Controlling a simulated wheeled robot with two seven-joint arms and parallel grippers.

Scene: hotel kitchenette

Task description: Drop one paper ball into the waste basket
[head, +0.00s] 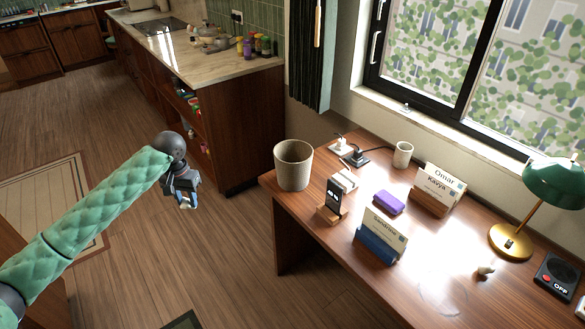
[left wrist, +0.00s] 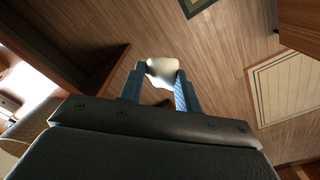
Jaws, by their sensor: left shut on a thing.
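My left gripper (head: 184,201) is shut on a whitish paper ball; the ball (left wrist: 162,70) shows clearly between the blue fingers in the left wrist view. In the head view the gripper hangs over the wood floor, left of the desk and apart from it, and mostly hides the ball. The waste basket (head: 293,166) is a beige, open-topped round bin standing upright on the desk's left end. Its inside bottom is hidden. A small crumpled beige thing (head: 485,272), perhaps another paper ball, lies on the desk near the lamp. My right gripper is not in view.
The desk (head: 330,245) also holds a phone on a stand (head: 333,200), card holders (head: 380,238), a purple block (head: 388,202), a cup (head: 403,154) and a green lamp (head: 510,242). A kitchen counter (head: 245,125) stands behind. Floor between gripper and desk is clear.

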